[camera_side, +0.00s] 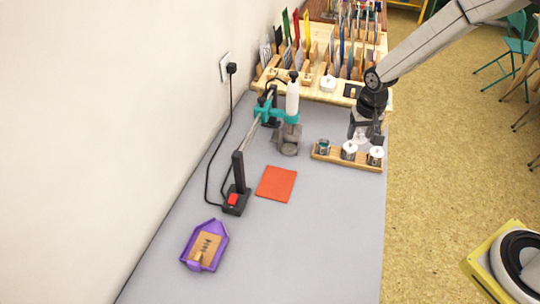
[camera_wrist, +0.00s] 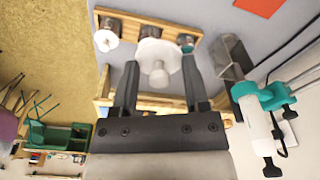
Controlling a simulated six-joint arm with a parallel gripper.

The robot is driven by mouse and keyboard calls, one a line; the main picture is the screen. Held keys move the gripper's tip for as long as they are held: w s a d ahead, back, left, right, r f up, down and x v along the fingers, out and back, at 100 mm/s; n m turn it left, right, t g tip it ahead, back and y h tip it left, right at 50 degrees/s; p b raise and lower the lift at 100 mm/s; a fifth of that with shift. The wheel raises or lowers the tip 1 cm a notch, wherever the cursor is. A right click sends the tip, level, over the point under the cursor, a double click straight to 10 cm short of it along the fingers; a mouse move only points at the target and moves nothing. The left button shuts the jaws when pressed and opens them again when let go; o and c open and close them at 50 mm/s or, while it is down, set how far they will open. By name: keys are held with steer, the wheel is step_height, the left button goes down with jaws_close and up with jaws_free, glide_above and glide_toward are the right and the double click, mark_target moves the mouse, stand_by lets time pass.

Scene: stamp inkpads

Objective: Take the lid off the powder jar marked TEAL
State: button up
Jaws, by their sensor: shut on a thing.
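A wooden rack (camera_side: 330,156) holds three small jars in a row. The jar at the left end (camera_side: 323,147) has no lid and shows teal powder; it also shows in the wrist view (camera_wrist: 186,41). My gripper (camera_side: 364,137) is above the rack, over the middle and right jars. In the wrist view my gripper (camera_wrist: 160,68) is shut on a white lid (camera_wrist: 147,55) with a round knob, held clear of the rack. The middle jar (camera_side: 349,150) and right jar (camera_side: 376,155) have white lids. I cannot read any jar marking.
A grey and teal stand (camera_side: 285,130) is left of the rack. A wooden organizer (camera_side: 320,92) with several coloured upright pieces is behind. An orange sheet (camera_side: 276,184) and a purple tray (camera_side: 213,231) lie nearer. The grey table in front of the rack is clear.

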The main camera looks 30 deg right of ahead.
steer(key=shift+s+r, duration=0.15)
steer(key=shift+s, duration=0.15)
jaws_close()
steer(key=s+a+f+t+y, duration=0.1)
steer(key=s+a+f+y, duration=0.1)
steer(key=s+a+f, duration=0.2)
steer(key=shift+a, duration=0.75)
steer(key=shift+s+y, duration=0.1)
steer(key=shift+y, duration=0.2)
